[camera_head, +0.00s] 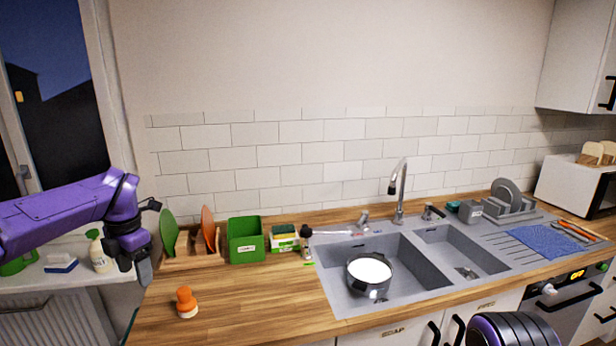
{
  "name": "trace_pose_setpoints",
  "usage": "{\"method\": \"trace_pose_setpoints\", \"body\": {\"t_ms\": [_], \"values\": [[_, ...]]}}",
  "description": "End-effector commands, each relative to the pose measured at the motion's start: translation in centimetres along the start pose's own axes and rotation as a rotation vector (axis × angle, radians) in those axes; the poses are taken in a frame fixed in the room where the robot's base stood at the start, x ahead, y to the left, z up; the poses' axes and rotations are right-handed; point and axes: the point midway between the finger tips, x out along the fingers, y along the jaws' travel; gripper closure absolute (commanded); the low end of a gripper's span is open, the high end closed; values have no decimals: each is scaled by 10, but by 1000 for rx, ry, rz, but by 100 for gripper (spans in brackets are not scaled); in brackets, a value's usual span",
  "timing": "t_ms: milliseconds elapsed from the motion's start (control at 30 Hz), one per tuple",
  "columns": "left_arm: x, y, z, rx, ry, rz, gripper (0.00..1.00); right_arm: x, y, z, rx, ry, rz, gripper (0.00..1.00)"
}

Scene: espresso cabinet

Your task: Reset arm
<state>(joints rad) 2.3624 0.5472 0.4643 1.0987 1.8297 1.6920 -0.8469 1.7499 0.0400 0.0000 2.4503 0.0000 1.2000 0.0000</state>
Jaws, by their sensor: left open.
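My left arm comes in from the left, purple and black. My left gripper (144,270) hangs pointing down near the left end of the wooden counter (235,300), open, with nothing seen between its fingers. It is apart from the orange-topped brush (186,302) to its right. At the bottom right only a rounded purple and black part of my own body shows. My right gripper is not in view.
A sink (335,280) holds a pot (369,274) under the faucet (398,190). A rack with green and orange boards (208,229), a green box (245,240) and a sponge holder (284,240) line the wall. A blue mat (545,241) lies right. The front left counter is mostly clear.

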Motion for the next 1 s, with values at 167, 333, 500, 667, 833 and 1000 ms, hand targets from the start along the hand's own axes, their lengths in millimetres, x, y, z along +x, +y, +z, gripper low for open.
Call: {"method": "trace_pose_setpoints", "body": {"t_ms": [167,333,500,667,833,1000], "values": [[19,13,-9,-7,65,150,34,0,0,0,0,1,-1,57],[52,20,-18,64,161,371,34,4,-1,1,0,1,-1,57],[115,11,-25,280,268,642,34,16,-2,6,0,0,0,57],[215,-34,-37,711,319,865,34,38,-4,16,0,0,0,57],[332,-123,-84,1257,271,865,34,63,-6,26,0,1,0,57],[418,-215,-173,1709,199,664,34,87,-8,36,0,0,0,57]]}}
